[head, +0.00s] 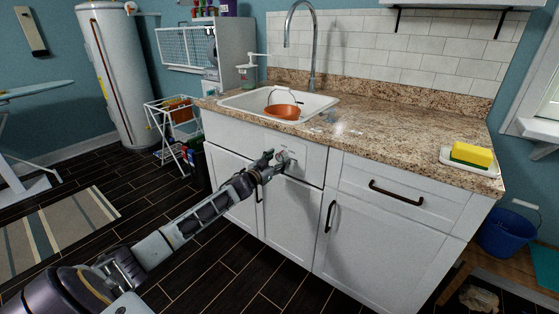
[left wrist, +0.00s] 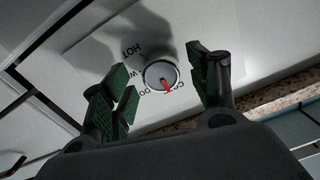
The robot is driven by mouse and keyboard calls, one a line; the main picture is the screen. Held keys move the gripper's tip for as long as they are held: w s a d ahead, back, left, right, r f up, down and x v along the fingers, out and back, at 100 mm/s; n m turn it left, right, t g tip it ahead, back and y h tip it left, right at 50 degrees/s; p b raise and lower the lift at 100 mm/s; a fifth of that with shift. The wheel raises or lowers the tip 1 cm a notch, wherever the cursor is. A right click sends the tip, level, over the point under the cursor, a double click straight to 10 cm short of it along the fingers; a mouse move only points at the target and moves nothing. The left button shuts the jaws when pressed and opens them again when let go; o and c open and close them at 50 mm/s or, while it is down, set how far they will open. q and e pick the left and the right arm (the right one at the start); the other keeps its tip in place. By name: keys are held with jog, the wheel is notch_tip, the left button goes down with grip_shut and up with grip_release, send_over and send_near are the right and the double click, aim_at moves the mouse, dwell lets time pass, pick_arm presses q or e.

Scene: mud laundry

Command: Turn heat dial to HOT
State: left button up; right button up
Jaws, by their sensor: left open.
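The heat dial (left wrist: 161,76) is a round grey knob with a red-orange pointer, on a white plate in the cabinet front below the sink. In the left wrist view the lettering HOT (left wrist: 131,49) shows upside down beyond the knob, and the pointer is on the side away from it, towards partly hidden letters. My left gripper (left wrist: 166,87) is open, its green-padded fingers on either side of the dial, with gaps showing; I cannot tell if they touch it. In the head view my left gripper (head: 272,162) is at the panel (head: 306,157) and partly hides the dial. My right gripper is not in view.
The granite counter (head: 390,132) overhangs just above the panel. It holds a sink (head: 240,102) with an orange bowl (head: 283,111), and a yellow-green sponge (head: 472,154). Dark handles stick out from the cabinet, such as the drawer handle (head: 396,192). The floor in front is clear.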

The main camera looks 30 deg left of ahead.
pick_arm(q)
jog(key=shift+w, duration=0.8)
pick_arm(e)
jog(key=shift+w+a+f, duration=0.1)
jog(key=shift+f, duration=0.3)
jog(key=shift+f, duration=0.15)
pick_arm(q)
jog(key=c, duration=1)
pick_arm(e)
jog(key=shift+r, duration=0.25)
